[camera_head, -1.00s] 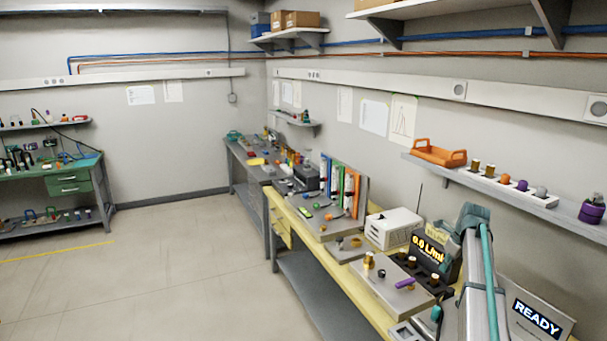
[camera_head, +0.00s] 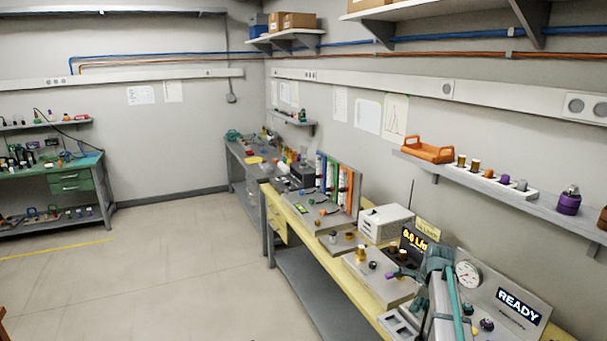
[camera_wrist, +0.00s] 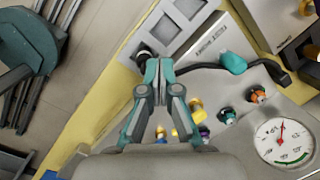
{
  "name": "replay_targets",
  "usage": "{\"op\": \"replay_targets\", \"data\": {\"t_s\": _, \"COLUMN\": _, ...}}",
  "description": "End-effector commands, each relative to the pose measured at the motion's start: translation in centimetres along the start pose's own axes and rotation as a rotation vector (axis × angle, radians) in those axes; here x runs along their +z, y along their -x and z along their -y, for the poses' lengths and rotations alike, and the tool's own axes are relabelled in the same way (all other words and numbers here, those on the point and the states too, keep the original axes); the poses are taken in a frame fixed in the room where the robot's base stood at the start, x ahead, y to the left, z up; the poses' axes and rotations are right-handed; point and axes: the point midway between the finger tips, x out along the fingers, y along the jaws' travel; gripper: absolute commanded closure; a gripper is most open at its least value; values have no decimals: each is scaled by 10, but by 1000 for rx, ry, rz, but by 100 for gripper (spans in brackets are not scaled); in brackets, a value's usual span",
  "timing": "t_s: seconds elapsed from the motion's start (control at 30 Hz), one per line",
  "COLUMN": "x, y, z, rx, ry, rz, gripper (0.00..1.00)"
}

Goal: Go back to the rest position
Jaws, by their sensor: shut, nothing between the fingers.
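My gripper (camera_wrist: 152,72) shows in the wrist view with its two teal-and-grey fingers together and nothing held. It is above the bench's front area, over the edge of a grey panel. My arm (camera_head: 446,300) shows at the lower right in the head view, upright in front of the station with the READY display (camera_head: 519,306). I cannot make out my fingertips there. No marker of a rest position shows.
A pressure gauge (camera_wrist: 284,141), several coloured knobs and a black lever with a teal grip (camera_wrist: 232,62) lie close right of my gripper. A recessed grey tray (camera_wrist: 190,14) is beyond it. A shelf (camera_head: 455,180) runs along the right wall. The floor (camera_head: 170,275) at left is open.

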Motion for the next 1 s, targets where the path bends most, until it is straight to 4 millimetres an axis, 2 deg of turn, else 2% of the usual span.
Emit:
{"op": "replay_targets", "data": {"t_s": 0.03, "x": 9, "y": -16, "z": -28, "rx": 13, "ry": 101, "rz": -6, "gripper": 100}}
{"op": "replay_targets", "data": {"t_s": 0.3, "x": 47, "y": -94, "z": -155, "rx": 80, "ry": 825, "rz": -32, "gripper": 100}}
{"op": "replay_targets", "data": {"t_s": 0.4, "x": 55, "y": -114, "z": -201, "rx": 108, "ry": 1094, "rz": -34, "gripper": 100}}
{"op": "replay_targets", "data": {"t_s": 0.5, "x": 59, "y": -129, "z": -238, "rx": 133, "ry": 1320, "rz": -31, "gripper": 100}}
{"op": "replay_targets", "data": {"t_s": 0.7, "x": 63, "y": -145, "z": -295, "rx": 174, "ry": 1665, "rz": -20, "gripper": 100}}
{"op": "replay_targets", "data": {"t_s": 0.9, "x": 61, "y": -154, "z": -342, "rx": 211, "ry": 1949, "rz": -3, "gripper": 100}}
{"op": "replay_targets", "data": {"t_s": 1.0, "x": 52, "y": -181, "z": -352, "rx": 247, "ry": 1936, "rz": 22, "gripper": 100}}
